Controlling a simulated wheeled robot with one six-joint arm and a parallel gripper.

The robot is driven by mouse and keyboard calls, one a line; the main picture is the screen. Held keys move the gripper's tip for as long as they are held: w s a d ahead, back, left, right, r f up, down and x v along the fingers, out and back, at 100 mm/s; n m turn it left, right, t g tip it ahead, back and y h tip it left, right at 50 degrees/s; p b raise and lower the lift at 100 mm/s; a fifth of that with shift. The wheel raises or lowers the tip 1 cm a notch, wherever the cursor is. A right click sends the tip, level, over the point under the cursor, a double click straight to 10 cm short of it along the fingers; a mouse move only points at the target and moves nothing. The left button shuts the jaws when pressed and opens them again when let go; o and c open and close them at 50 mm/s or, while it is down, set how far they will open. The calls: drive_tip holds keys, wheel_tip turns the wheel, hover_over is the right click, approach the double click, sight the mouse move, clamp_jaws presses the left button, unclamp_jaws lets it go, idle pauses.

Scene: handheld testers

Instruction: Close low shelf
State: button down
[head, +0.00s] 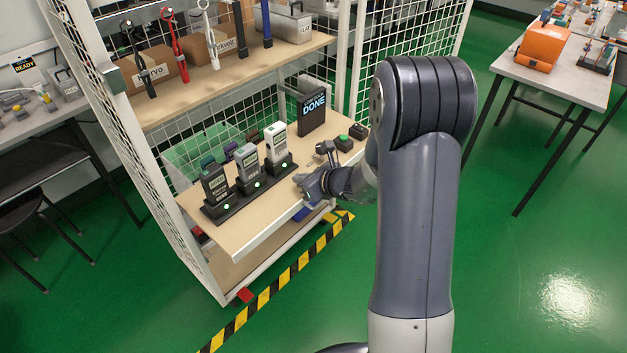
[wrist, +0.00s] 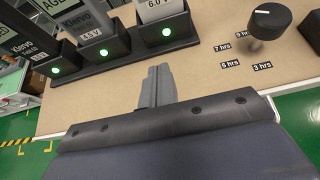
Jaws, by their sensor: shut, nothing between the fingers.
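The low shelf (head: 245,234) is a light wooden board in the white mesh rack. It appears pulled out, with its front edge projecting past the rack's front upright. It carries a black charging dock (head: 242,201) with several upright testers and green lights. My gripper (head: 303,182) is at the shelf's front edge, right of the dock. In the wrist view, my gripper (wrist: 158,77) has its fingers together and empty, pointing inward over the shelf board (wrist: 215,75), short of the dock (wrist: 130,50). I cannot tell whether it touches the shelf.
A black dial (wrist: 270,22) with hour labels and a green button (head: 342,138) sit on the shelf's right part, near a "DONE" display (head: 312,112). An upper shelf (head: 215,75) holds tools and boxes. Yellow-black tape (head: 285,280) marks the green floor. A table (head: 550,75) stands right.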

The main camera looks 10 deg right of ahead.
sight(280, 170)
drive_tip(key=shift+w+a+f, duration=0.2)
drive_tip(key=shift+w+a, duration=0.65)
drive_tip(key=shift+w, duration=0.25)
drive_tip(key=shift+w+a+f, duration=0.2)
drive_tip(key=shift+w+a, duration=0.6)
drive_tip(key=shift+w, duration=0.3)
drive_tip(key=shift+w, duration=0.1)
